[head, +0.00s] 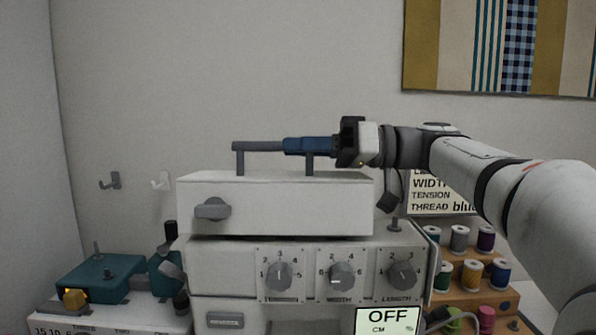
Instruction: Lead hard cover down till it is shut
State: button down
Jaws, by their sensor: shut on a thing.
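The hard cover (290,205) is a white box lid with a grey latch knob (212,209) on its front and a dark grey bar handle (262,146) on top. It looks level, over the top of the white machine (215,254). A dark line runs between the cover's lower edge and the machine; I cannot tell whether they touch. My gripper (308,146) reaches in from the right with its blue fingers shut on the right part of the handle. The handle's right end is hidden by the gripper.
Dials and an OFF display (388,320) are on and before the machine's front. A thread rack (468,272) with several spools and a text card (440,193) stand at right. A teal device (100,278) sits at left. Wall hooks (110,181) are behind.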

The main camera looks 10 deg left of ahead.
aim_at(355, 177)
jog(key=shift+s+d+f+n+b, duration=0.15)
jog(key=shift+s+f+n+b, duration=0.5)
jog(key=shift+b, duration=0.4)
jog(key=shift+r, duration=0.2)
jog(key=c, duration=1.4)
grip_release()
jog(key=d, duration=0.2)
jog(key=w+d+p, duration=0.1)
jog(key=d, duration=0.4)
jog(key=shift+w+d+p, duration=0.2)
jog(key=shift+d+p, duration=0.15)
jog(key=shift+p, duration=0.05)
